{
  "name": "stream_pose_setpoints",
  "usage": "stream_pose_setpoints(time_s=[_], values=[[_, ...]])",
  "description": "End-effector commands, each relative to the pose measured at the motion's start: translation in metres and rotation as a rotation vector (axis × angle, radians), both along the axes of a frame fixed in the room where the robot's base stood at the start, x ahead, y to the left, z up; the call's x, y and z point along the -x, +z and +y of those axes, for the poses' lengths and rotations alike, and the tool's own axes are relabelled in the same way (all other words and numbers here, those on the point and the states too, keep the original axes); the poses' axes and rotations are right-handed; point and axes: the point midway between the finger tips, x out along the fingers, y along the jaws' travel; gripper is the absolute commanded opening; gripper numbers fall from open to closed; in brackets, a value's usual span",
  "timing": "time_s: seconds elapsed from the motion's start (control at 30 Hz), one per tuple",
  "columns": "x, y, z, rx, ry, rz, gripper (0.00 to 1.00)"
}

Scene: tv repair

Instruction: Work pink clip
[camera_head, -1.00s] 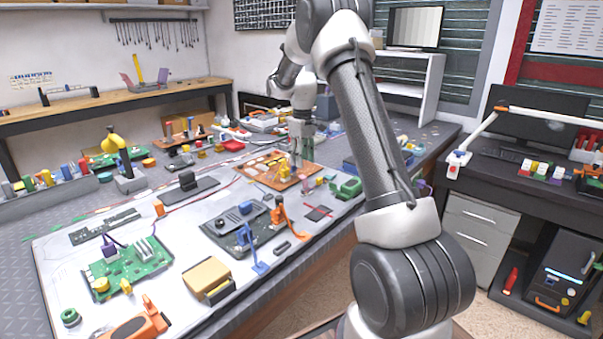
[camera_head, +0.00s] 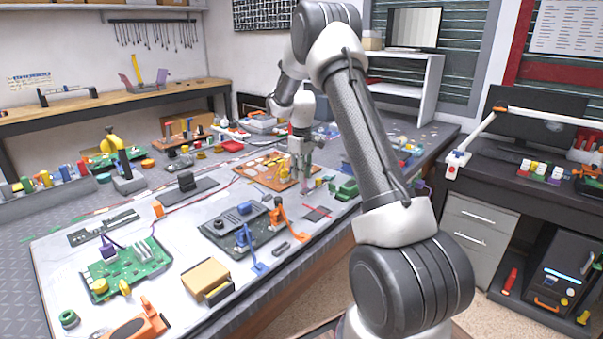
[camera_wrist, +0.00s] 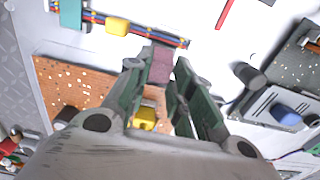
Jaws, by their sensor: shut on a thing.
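A dull pink clip (camera_wrist: 161,66) is between the fingertips of my gripper (camera_wrist: 155,75) in the wrist view. My gripper is shut on it, and the fingers hide its sides. In the head view my gripper (camera_head: 305,182) points down by the right edge of the orange-brown circuit board (camera_head: 262,172), above the light work mat. The clip is too small there to make out clearly. In the wrist view the board (camera_wrist: 70,95) lies below and left of the fingers.
A green part (camera_head: 346,188) stands close to the right of my gripper. A grey device (camera_head: 236,226) with orange and blue clamps lies nearer. A ribbon cable (camera_wrist: 170,38) runs past the fingertips in the wrist view. A green board (camera_head: 128,268) lies front left.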

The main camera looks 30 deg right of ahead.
Motion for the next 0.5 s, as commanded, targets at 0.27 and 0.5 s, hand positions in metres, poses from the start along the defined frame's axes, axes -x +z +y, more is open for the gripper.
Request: stream_pose_setpoints(time_s=[0.27,0.5], values=[[0.003,0.001,-0.001,-0.012,-0.002,-0.034,0.0],[0.011,0.003,-0.005,-0.056,-0.004,-0.158,0.0]])
